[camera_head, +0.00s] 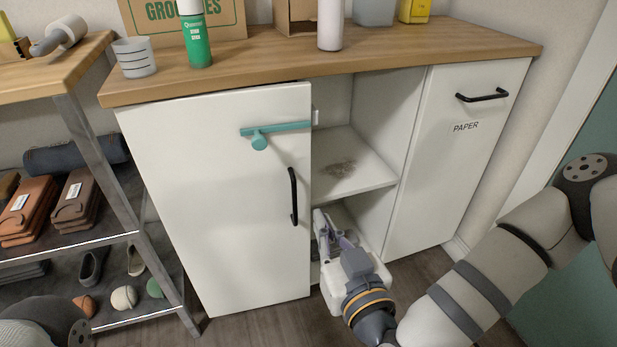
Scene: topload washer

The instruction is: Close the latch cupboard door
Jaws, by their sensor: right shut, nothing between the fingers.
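The white cupboard door (215,210) is at the left of the cabinet. It appears slightly ajar, with its free right edge a little forward of the cabinet front. A teal latch (275,129) lies nearly level across the door's upper right, its bar reaching the free edge. A black vertical handle (293,197) is below it. A small pale catch (316,116) shows just beyond the door edge. My right gripper (326,230) is shut and empty, just right of the door's free edge, in front of the open lower compartment. My left gripper is out of view.
The wooden counter (330,62) overhangs the door and carries a green spray can (196,40), cup (134,57) and bottles. Open shelves (350,172) are right of the door, then a PAPER panel (455,150). A metal shoe rack (105,165) stands close at left.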

